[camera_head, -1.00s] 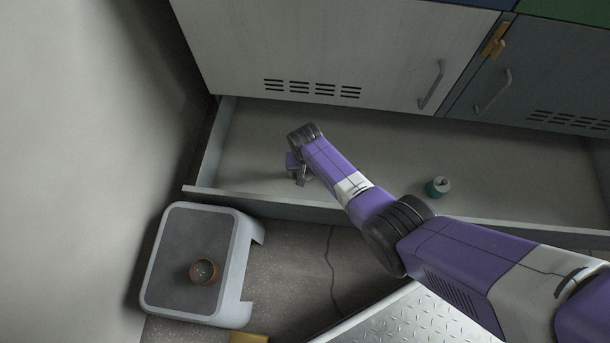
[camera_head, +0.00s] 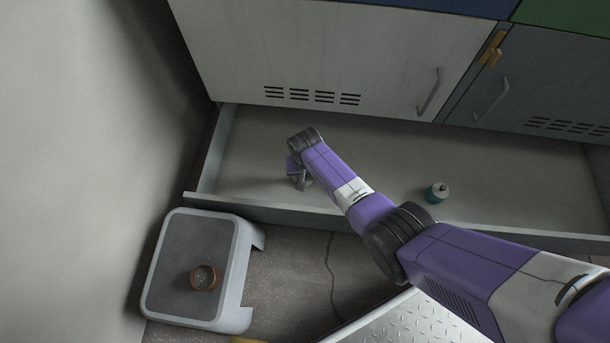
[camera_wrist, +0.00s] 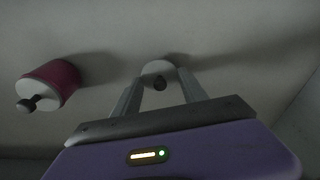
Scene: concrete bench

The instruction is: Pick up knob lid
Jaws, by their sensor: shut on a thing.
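The knob lid (camera_wrist: 158,69), a pale disc with a dark round knob, is between my fingertips in the wrist view. My gripper (camera_wrist: 160,81) is shut on it, with one finger on either side of the knob. In the head view my gripper (camera_head: 299,181) is low over the left part of the long grey tray-like recess (camera_head: 255,150). The lid cannot be made out there. I cannot tell whether the lid still touches the surface.
A dark red pot (camera_wrist: 62,76) with a pale knobbed lid lies left of my gripper in the wrist view. A grey stool (camera_head: 237,275) holds a brown bowl (camera_head: 205,278). Cabinet doors (camera_head: 340,50) rise behind.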

